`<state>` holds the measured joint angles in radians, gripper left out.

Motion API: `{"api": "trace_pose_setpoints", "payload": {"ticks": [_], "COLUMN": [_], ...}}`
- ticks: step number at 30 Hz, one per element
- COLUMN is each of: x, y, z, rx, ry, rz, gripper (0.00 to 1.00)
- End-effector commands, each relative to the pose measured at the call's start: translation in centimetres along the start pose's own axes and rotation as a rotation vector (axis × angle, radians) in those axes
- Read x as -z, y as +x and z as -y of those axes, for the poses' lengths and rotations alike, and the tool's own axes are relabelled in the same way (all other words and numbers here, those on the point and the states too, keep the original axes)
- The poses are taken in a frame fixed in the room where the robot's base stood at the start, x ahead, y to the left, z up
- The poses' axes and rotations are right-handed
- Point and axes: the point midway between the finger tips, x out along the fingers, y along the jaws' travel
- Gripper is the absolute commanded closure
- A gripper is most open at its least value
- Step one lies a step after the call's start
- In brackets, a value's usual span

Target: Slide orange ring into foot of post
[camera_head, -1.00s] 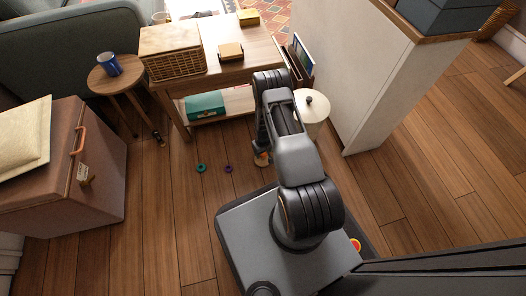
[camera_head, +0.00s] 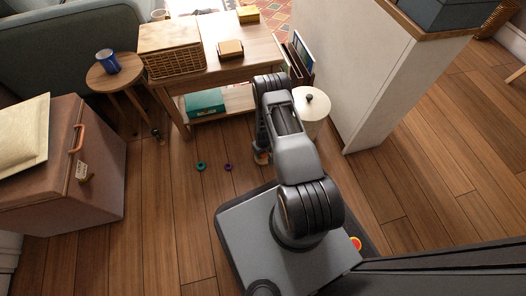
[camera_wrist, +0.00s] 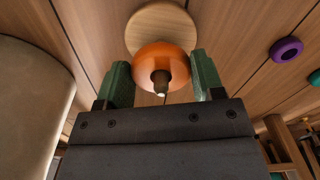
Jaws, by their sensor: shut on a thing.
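The orange ring (camera_wrist: 150,57) is around the post (camera_wrist: 161,80) in the wrist view; the dark tip of the post shows through its hole. The round pale wooden foot (camera_wrist: 160,22) lies beyond the ring and is partly hidden by it. I cannot tell whether ring and foot touch. My gripper (camera_wrist: 163,78) has its two green fingers on either side of the ring and is shut on it. In the head view the orange ring (camera_head: 262,158) shows only as a small patch under my arm.
A purple ring (camera_head: 228,167) and a teal ring (camera_head: 200,167) lie on the floor to the left. A cream lidded bin (camera_head: 311,112) stands close on the right. A wooden table (camera_head: 240,62) is behind. The floor at front left is clear.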

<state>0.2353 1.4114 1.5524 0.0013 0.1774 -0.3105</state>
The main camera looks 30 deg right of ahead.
Motion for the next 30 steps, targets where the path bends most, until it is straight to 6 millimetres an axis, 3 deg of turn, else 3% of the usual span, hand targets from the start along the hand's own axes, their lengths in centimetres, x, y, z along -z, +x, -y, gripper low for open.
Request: {"api": "trace_pose_setpoints", "payload": {"ticks": [30], "x": [0.0], "y": [2.6], "z": [0.0], "rx": [0.000], "ry": [0.000], "rz": [-0.001], "gripper": [0.61]}}
